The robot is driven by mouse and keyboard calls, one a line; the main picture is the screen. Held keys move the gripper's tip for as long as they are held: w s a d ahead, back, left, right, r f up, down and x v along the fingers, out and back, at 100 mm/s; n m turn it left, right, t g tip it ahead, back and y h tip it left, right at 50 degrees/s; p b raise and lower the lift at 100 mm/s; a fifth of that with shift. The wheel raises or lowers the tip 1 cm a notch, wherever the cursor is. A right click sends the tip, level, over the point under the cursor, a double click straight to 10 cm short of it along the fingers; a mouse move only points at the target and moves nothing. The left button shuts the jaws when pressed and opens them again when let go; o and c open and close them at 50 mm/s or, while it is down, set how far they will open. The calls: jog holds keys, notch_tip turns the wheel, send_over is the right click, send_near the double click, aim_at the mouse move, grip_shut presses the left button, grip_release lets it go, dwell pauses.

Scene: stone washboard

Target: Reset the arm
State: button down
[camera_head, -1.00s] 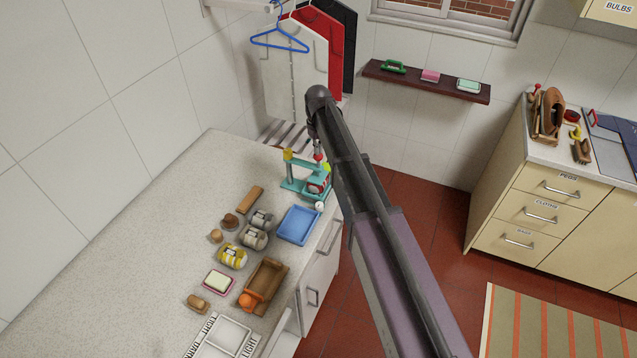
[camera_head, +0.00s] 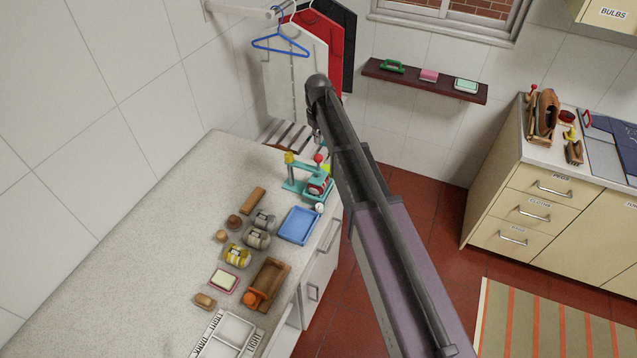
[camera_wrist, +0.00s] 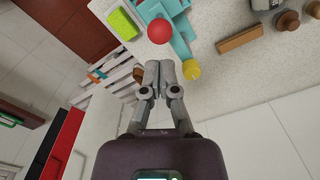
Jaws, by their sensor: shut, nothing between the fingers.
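My gripper (camera_wrist: 158,80) shows in the wrist view with its two grey fingers together and nothing between them. It is in the air near the counter's far end, close to a teal press-like device with a red ball (camera_wrist: 159,31) and a yellow knob (camera_wrist: 191,70). In the head view my arm reaches from the lower right up to the middle, and its fingers are mostly hidden behind it. The teal device (camera_head: 294,184) stands on the counter just left of the arm, apart from it.
The stone counter (camera_head: 130,240) holds a blue tray (camera_head: 299,225), a wooden box (camera_head: 271,272), a yellow can (camera_head: 237,257) and other small items. Clothes on hangers (camera_head: 303,55) and a wall shelf (camera_head: 425,80) are beyond the arm. Red floor (camera_head: 430,215) is open to the right.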

dwell(0.4)
jog(key=s+d+f+m+b, duration=0.4)
jog(key=s+d+f+b, duration=0.3)
jog(key=s+d, duration=0.4)
jog(key=s+d+f+m+b, duration=0.4)
jog(key=s+d+f+b, duration=0.4)
jog(key=s+d, duration=0.4)
jog(key=s, duration=0.3)
jog(key=shift+f, duration=0.15)
dwell(0.7)
